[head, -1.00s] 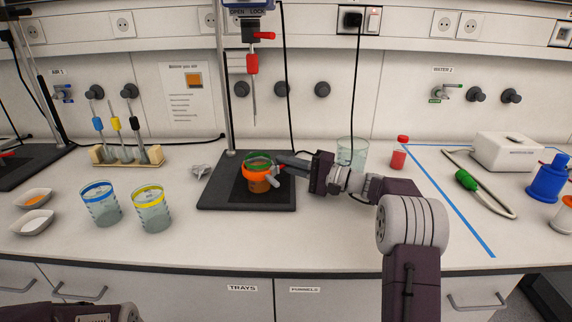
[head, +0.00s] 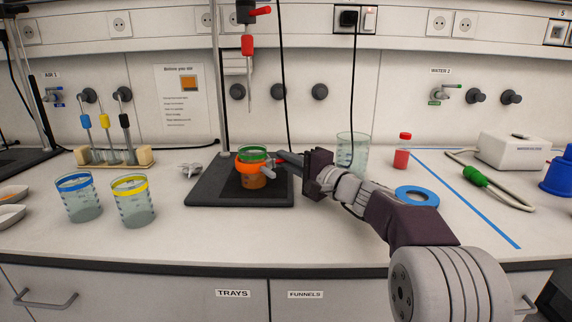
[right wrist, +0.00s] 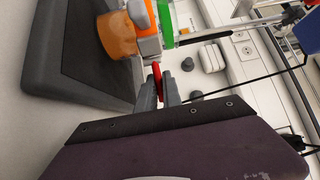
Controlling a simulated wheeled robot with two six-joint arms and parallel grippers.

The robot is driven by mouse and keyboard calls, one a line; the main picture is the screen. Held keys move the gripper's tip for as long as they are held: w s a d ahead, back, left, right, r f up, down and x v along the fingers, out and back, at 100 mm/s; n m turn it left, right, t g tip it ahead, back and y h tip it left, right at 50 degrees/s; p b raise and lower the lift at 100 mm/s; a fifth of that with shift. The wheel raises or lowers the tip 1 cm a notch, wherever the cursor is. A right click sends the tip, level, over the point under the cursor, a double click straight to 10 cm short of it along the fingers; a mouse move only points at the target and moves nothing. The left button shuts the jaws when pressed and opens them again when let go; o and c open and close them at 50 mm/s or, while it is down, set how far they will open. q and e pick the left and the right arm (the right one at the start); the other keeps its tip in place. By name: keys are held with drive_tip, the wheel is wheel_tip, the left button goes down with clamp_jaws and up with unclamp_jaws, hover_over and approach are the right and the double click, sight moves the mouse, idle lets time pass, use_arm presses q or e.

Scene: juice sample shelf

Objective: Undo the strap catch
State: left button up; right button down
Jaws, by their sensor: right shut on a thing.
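A jar with a green rim (head: 252,154) stands on the dark plate of the stand, with a wide orange strap (head: 249,168) around it. In the right wrist view the orange strap (right wrist: 115,38) has a grey block (right wrist: 149,44) on its near side, beside the green rim (right wrist: 166,18). My right gripper (head: 279,163) is at the right side of the strap. In the right wrist view its fingers (right wrist: 159,92) are shut on a small red lever (right wrist: 157,74) by the grey block. My left gripper is out of view.
The dark stand plate (head: 210,190) lies under the jar. Blue-rimmed (head: 80,200) and yellow-rimmed (head: 134,204) beakers stand to the left. A clear beaker (head: 358,142), a red bottle (head: 402,152) and a blue ring (head: 417,196) are near my right arm. A red-handled probe (head: 247,46) hangs above.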

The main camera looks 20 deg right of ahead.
drive_tip(key=c, duration=1.5)
unclamp_jaws()
drive_tip(key=v, duration=0.9)
